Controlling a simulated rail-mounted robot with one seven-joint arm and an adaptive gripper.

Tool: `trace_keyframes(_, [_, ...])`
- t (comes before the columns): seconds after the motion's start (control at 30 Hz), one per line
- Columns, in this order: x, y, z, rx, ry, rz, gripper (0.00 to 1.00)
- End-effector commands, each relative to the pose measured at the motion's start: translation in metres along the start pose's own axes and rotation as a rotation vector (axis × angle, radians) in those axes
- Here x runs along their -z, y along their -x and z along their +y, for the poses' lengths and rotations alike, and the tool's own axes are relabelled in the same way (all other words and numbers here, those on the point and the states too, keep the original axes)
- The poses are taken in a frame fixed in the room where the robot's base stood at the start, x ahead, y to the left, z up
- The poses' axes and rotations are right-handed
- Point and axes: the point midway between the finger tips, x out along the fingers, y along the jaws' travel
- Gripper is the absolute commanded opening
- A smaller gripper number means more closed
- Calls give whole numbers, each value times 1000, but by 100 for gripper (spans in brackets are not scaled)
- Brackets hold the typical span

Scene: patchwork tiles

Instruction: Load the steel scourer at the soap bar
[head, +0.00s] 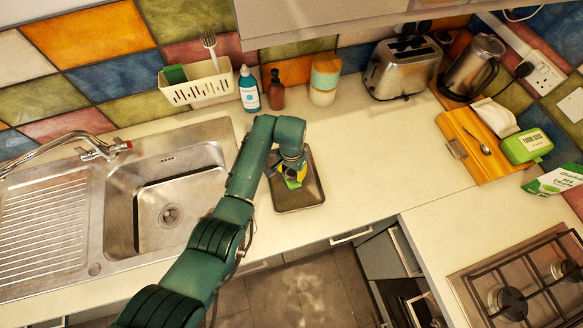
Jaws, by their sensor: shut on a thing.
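My gripper (291,177) points down over a dark metal tray (312,197) on the counter, right of the sink. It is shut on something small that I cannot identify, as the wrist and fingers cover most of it. A small yellow and green patch (293,183) shows at the fingertips, above or on the tray. I cannot tell whether it is held or lies in the tray. I cannot make out a steel scourer or a soap bar for certain.
A steel sink (168,214) lies left of my arm. A white caddy (197,90), a blue bottle (249,92), a brown bottle (276,93) and a jar (324,80) stand behind. A toaster (402,68), kettle (472,66) and hob (530,285) are right. The counter right of the tray is clear.

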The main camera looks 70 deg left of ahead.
Motion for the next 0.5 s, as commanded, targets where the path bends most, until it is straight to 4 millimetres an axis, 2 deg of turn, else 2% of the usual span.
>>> trace_keyframes(0.5, [0,-7,0,0,0,0,24])
